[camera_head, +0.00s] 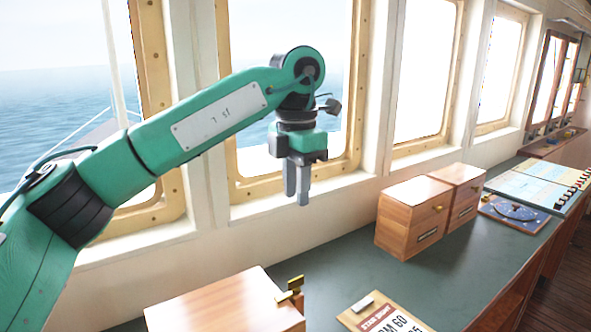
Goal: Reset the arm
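My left arm comes in from the left, a green arm with a white plate, raised over the left part of the console in front of the windows. Its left gripper (297,200) hangs down with two grey fingers close together, one partly behind the other. Nothing shows between the fingers, and they are clear of the console. The angle does not show whether they touch. My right gripper is not in view.
A green-topped console (345,262) runs along the windows. On it are a wooden box (225,305) with a brass fitting, a sign board (385,318), two small wooden drawer boxes (408,218), a blue chart panel (514,213) and a light board (540,185). The middle is clear.

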